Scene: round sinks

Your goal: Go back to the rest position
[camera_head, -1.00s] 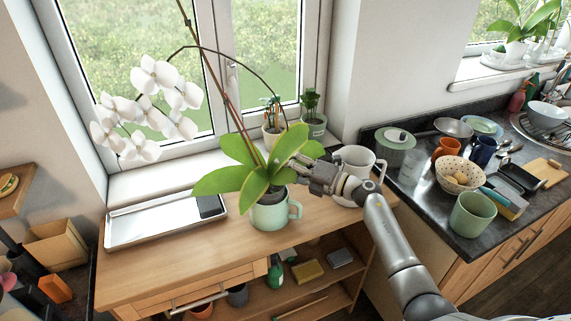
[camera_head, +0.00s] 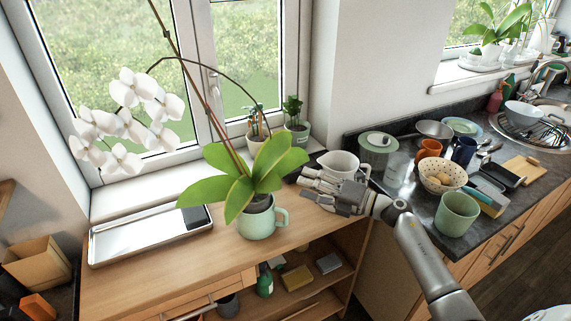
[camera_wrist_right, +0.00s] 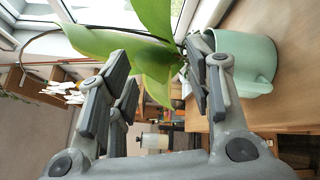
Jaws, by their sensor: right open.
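My right gripper (camera_head: 312,190) is open and empty above the wooden cabinet top, just right of the mint mug (camera_head: 257,223) that holds the white orchid (camera_head: 128,118). A gap shows between the gripper and the mug handle in the head view. In the right wrist view the open fingers (camera_wrist_right: 160,82) stand apart with nothing between them; the orchid leaves and the mint mug (camera_wrist_right: 243,62) lie beyond them. My left gripper is not in view.
A white cup (camera_head: 339,164) stands close behind my right gripper. A metal tray (camera_head: 150,236) lies left of the mug. The dark counter at right holds a spotted bowl (camera_head: 441,177), a green cup (camera_head: 457,214) and other dishes.

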